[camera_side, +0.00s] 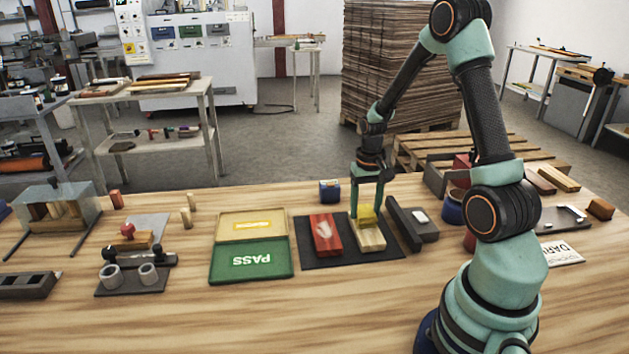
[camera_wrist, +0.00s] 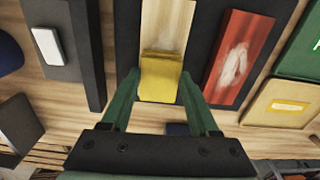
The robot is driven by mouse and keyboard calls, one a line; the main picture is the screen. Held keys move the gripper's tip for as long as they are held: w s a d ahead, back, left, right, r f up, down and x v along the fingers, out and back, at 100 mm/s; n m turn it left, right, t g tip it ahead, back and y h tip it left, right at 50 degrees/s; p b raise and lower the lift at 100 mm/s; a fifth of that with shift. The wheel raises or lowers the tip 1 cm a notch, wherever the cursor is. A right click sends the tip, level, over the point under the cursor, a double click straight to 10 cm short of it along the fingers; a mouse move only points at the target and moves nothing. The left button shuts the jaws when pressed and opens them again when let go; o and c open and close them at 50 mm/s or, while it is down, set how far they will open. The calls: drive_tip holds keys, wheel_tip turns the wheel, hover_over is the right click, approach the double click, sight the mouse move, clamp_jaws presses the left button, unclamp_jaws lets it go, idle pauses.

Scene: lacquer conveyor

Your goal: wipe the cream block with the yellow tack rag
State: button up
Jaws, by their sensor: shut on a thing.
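The cream block (camera_side: 370,239) lies on a black mat (camera_side: 395,250) beside a red block (camera_side: 325,235) with a pale smear. In the wrist view the cream block (camera_wrist: 168,22) runs away from the fingers. The yellow tack rag (camera_side: 367,215) is at the block's far end, and it also shows in the wrist view (camera_wrist: 160,78). My gripper (camera_side: 366,208) is shut on the rag, with its green fingers on either side. The rag appears to touch the block's top. The rag hides the block's end.
A dark angled rail (camera_side: 403,225) stands close to the right of the block. A small blue box (camera_side: 329,191) stands behind. The table's front is clear.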

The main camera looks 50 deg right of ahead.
drive_tip(key=shift+s+a, duration=2.2)
drive_tip(key=shift+s, duration=0.05)
drive_tip(key=shift+w+d, duration=2.9)
drive_tip(key=shift+d, duration=0.05)
drive_tip(key=shift+a+r, duration=0.1)
drive_tip(key=shift+r, duration=3.95)
